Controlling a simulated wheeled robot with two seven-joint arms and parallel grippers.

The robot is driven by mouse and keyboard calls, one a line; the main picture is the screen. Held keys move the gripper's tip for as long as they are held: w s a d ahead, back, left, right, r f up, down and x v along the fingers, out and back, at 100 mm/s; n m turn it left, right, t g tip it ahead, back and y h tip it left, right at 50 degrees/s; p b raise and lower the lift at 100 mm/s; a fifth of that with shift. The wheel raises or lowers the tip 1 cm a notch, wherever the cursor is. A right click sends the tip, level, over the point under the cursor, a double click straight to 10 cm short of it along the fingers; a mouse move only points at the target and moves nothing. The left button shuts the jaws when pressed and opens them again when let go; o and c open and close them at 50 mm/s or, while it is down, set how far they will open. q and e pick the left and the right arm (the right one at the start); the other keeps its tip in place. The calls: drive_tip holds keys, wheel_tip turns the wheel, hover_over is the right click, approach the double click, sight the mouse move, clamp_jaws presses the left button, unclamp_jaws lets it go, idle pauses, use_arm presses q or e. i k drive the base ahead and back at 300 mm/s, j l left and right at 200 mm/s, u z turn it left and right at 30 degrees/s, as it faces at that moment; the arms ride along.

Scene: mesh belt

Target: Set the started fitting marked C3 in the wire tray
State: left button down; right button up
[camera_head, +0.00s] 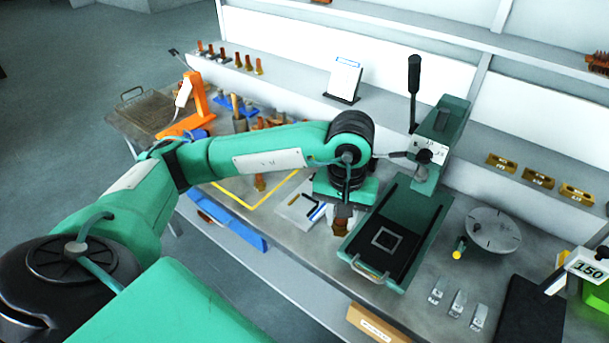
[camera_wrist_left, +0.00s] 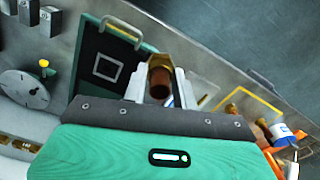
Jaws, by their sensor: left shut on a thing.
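My left gripper (camera_head: 341,212) is shut on a brown, copper-coloured fitting (camera_head: 340,227). The fitting also shows between the fingers in the left wrist view (camera_wrist_left: 160,84). No C3 mark can be read on it. The gripper holds it just left of the green press with the black bed, above the bench front; whether it touches the bench cannot be told. A brown mesh tray with a wire handle (camera_head: 148,112), which looks like the wire tray, is at the far left end of the bench, well away from the gripper. My right gripper is not in view.
The green press (camera_head: 418,214) stands right of the gripper. An orange stand (camera_head: 196,106) and several upright copper pieces are between my arm and the back shelf. A yellow outline (camera_head: 254,205) lies on the bench beneath my arm. A round grey plate (camera_head: 493,231) is at right.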

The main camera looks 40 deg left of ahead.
sight(151, 112)
drive_tip(key=i+j, duration=0.1)
drive_tip(key=j, duration=2.1)
drive_tip(key=i+j, duration=0.15)
drive_tip(key=j, duration=2)
drive_tip(key=i+j, duration=0.15)
drive_tip(key=j, duration=0.95)
